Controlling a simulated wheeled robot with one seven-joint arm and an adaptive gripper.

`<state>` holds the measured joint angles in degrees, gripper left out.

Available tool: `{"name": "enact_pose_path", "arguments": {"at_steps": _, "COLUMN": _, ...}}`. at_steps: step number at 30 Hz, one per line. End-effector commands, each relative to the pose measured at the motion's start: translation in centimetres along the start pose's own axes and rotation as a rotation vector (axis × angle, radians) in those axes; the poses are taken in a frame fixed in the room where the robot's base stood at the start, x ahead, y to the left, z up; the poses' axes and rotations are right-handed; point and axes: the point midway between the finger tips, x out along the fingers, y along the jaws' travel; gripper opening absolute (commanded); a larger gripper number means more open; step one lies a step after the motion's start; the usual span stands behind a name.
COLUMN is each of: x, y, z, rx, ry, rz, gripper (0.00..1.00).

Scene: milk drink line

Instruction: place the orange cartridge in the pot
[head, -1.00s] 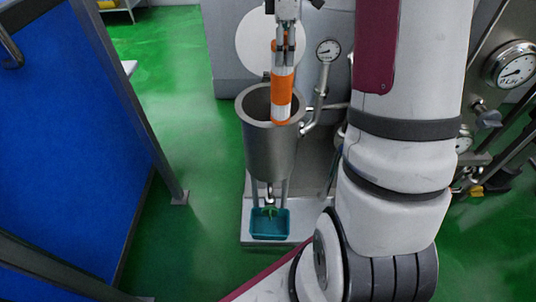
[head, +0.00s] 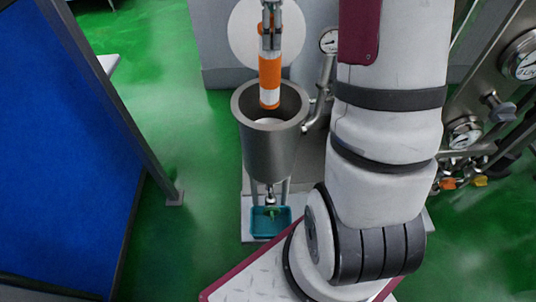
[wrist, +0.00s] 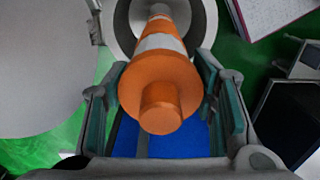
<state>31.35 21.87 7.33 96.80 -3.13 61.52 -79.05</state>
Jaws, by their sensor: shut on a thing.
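The orange cartridge (head: 269,72), orange with white bands, hangs upright below my gripper (head: 270,38). In the head view its lower end shows against the inside of the pot, at or just below the rim level. The pot (head: 271,146) is a grey metal cylinder with an open top, standing on legs. In the wrist view the cartridge (wrist: 160,84) sits between the two fingers of my gripper (wrist: 165,105), its orange end knob toward the camera. The pot's rim (wrist: 208,22) shows around its far end. How deep the cartridge reaches is hard to tell.
A teal tray (head: 271,222) stands under the pot on a light base. A pipe with a gauge (head: 329,41) rises right of the pot. A blue panel (head: 62,160) stands at the left, with clear green floor between.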

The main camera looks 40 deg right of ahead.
Motion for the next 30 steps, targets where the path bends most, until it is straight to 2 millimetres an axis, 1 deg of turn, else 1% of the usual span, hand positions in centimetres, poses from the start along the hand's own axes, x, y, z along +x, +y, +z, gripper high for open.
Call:
{"name": "enact_pose_path", "arguments": {"at_steps": 1, "x": 0.8, "y": 0.1, "z": -0.1, "rx": 0.000, "ry": 0.000, "rz": -0.001, "gripper": 0.12}}
{"name": "enact_pose_path", "arguments": {"at_steps": 8, "x": 4.1, "y": 0.1, "z": -0.1, "rx": 0.000, "ry": 0.000, "rz": -0.002, "gripper": 0.12}}
{"name": "enact_pose_path", "arguments": {"at_steps": 13, "x": 7.3, "y": 0.1, "z": -0.1, "rx": 0.000, "ry": 0.000, "rz": -0.002, "gripper": 0.12}}
{"name": "enact_pose_path", "arguments": {"at_steps": 15, "x": 9.1, "y": 0.1, "z": -0.1, "rx": 0.000, "ry": 0.000, "rz": -0.002, "gripper": 0.12}}
{"name": "enact_pose_path", "arguments": {"at_steps": 18, "x": 10.8, "y": 0.1, "z": -0.1, "rx": 0.001, "ry": 0.000, "rz": -0.001, "gripper": 0.12}}
{"name": "enact_pose_path", "arguments": {"at_steps": 26, "x": 13.5, "y": 0.0, "z": 0.0, "rx": 0.000, "ry": 0.000, "rz": -0.003, "gripper": 0.12}}
{"name": "enact_pose_path", "arguments": {"at_steps": 30, "x": 16.7, "y": -0.1, "z": 0.0, "rx": 0.000, "ry": 0.000, "rz": -0.005, "gripper": 0.12}}
